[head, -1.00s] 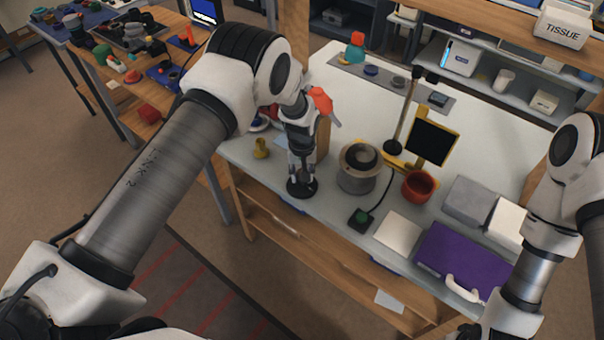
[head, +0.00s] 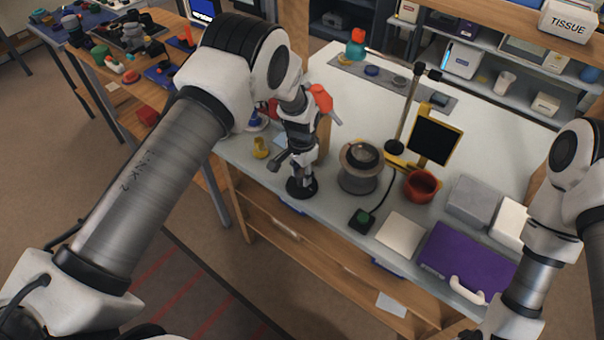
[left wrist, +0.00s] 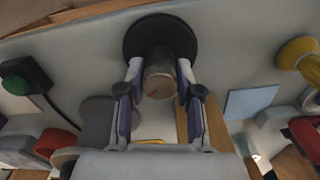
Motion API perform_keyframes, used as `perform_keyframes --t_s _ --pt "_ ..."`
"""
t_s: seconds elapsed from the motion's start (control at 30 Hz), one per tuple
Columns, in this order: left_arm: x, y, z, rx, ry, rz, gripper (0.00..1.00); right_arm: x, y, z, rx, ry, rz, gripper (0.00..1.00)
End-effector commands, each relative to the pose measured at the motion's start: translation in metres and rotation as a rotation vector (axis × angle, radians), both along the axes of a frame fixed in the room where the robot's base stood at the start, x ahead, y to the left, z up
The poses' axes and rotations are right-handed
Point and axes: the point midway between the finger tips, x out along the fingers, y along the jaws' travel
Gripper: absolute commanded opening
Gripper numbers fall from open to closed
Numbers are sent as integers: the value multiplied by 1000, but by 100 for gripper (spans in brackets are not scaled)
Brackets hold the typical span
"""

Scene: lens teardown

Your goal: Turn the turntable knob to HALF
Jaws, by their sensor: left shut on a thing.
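The turntable knob (left wrist: 160,80) is a grey cylinder with a small red mark on its near end. It stands on a round black base (left wrist: 150,28), which also shows in the head view (head: 301,190) near the table's front edge. My left gripper (left wrist: 155,75) has its two fingers on either side of the knob and is shut on it. In the head view my left gripper (head: 300,172) points down over the base and hides most of the knob. No HALF marking is readable. My right arm is at the right edge; its gripper is out of view.
A grey round housing (head: 357,178) stands close to the right of the base. A green button box (head: 362,220), red bowl (head: 421,186) and purple case (head: 462,258) lie further right. A small yellow piece (head: 261,149) is to the left.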

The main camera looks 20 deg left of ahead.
Motion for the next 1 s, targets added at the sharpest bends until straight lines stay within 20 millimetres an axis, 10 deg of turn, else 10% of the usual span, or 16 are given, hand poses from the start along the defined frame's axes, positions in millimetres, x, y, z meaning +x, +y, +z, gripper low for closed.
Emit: perform_keyframes --t_s 1.0 --pt "-1 1 -1 -1 6 -592 0 0 0 -2 0 0 0 40"
